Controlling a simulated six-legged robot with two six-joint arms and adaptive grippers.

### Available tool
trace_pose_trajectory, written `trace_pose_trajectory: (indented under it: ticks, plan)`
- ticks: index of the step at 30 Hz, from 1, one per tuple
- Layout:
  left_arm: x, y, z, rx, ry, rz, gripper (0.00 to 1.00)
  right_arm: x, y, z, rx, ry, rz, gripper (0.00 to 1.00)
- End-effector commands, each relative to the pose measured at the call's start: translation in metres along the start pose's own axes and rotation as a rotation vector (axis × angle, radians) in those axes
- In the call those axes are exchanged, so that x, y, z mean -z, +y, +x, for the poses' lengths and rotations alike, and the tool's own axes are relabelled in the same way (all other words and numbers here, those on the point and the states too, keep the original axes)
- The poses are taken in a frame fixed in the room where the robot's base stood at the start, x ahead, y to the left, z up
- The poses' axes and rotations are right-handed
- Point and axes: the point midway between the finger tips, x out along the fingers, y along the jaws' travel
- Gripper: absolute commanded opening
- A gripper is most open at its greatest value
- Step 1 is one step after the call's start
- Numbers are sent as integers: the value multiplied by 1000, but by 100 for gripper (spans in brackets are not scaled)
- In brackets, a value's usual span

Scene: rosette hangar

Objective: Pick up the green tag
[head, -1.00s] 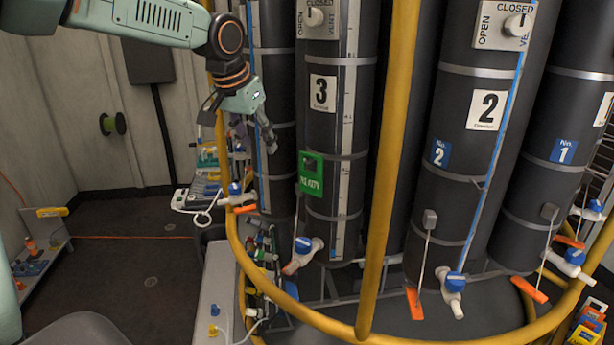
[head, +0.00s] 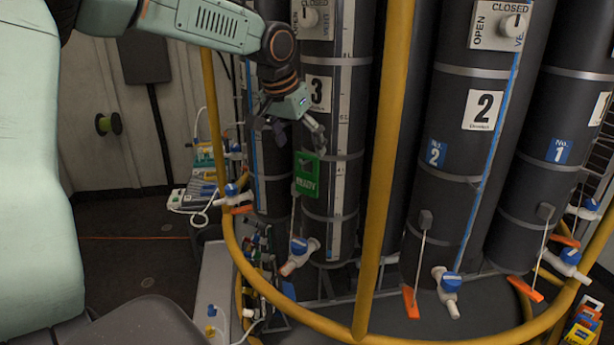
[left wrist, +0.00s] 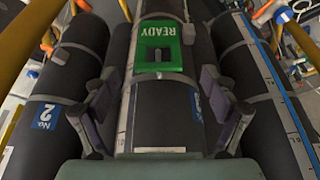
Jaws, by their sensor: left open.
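The green tag (head: 306,174) hangs on the front of the dark cylinder numbered 3 (head: 320,225), below its number label. In the left wrist view the green tag (left wrist: 160,48) reads "READY" and lies ahead of my fingers, at the top middle. My left gripper (head: 300,135) is just above the tag in the head view, with its fingers apart and nothing between them. In the left wrist view the two fingers (left wrist: 164,98) stand on either side of the cylinder, short of the tag. My right gripper is not in view.
A yellow rail (head: 385,170) rises in front of the cylinders and curves around them below. Cylinder 2 (head: 465,160) stands to the right. Blue-handled valves (head: 300,250) and orange tags (head: 411,302) sit low on the cylinders. Open floor (head: 130,260) lies at left.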

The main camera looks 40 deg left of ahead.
Motion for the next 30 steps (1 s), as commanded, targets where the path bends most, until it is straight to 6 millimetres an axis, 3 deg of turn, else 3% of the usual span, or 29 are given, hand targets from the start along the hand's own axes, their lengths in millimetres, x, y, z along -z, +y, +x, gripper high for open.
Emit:
trace_pose_trajectory:
  ticks: [15,25,30]
  plan:
    - [-2,1,60,1,-2,1,85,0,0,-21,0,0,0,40]
    - [-1,3,65,-1,2,2,84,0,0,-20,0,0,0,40]
    - [-1,3,65,-1,1,2,70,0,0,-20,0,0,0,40]
